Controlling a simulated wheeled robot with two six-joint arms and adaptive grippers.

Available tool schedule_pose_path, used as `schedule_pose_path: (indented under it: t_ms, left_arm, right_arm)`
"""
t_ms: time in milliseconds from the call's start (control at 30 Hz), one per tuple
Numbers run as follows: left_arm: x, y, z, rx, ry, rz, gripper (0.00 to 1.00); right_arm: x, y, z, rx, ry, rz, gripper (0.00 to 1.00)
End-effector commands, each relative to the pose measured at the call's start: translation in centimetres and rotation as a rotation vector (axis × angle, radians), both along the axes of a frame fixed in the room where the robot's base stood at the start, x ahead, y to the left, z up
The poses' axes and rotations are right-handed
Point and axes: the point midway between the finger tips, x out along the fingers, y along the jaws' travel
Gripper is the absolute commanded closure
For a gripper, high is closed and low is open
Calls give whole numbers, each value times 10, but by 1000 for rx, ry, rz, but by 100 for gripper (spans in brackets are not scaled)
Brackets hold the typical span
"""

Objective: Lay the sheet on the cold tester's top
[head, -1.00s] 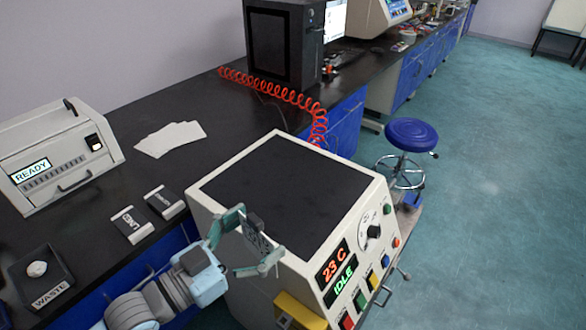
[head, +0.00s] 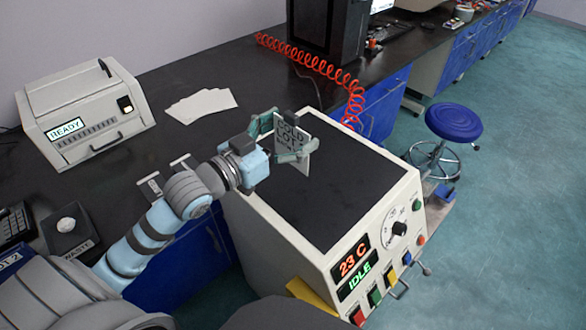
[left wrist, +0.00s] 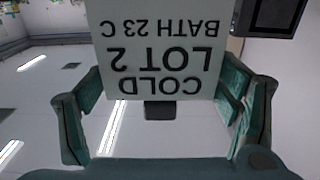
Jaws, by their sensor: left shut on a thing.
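The sheet (head: 301,157) is a pale card with dark print, held upright over the black top of the cold tester. In the left wrist view the sheet (left wrist: 160,45) reads "COLD LOT 2 BATH 23 C", upside down. My left gripper (head: 280,140) is shut on the sheet, with its green fingers at the card's sides. The cold tester (head: 300,240) is a cream box with a flat black top (head: 345,190). Its front displays read "23 C" and "IDLE". I cannot tell whether the sheet's lower edge touches the top. My right gripper is not in view.
A cream machine reading "READY" (head: 85,110) stands on the black bench at left. White sheets (head: 200,105) lie behind the arm. A waste tray (head: 68,228) is at lower left. A red coiled hose (head: 315,65) runs behind the tester. A blue stool (head: 453,122) stands right.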

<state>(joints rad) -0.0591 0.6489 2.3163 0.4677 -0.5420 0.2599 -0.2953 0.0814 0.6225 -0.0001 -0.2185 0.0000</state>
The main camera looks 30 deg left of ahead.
Motion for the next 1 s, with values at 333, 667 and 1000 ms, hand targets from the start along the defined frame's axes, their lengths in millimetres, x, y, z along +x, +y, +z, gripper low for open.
schedule_pose_path:
  t_ms: [333,667,1000]
  left_arm:
    - [0,0,-73,-2,1,0,37]
    - [0,0,-79,1,-3,-1,37]
    - [0,0,-83,1,-3,-1,0]
  right_arm:
    - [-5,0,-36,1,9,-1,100]
    - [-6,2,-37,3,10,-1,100]
    - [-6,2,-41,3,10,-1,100]
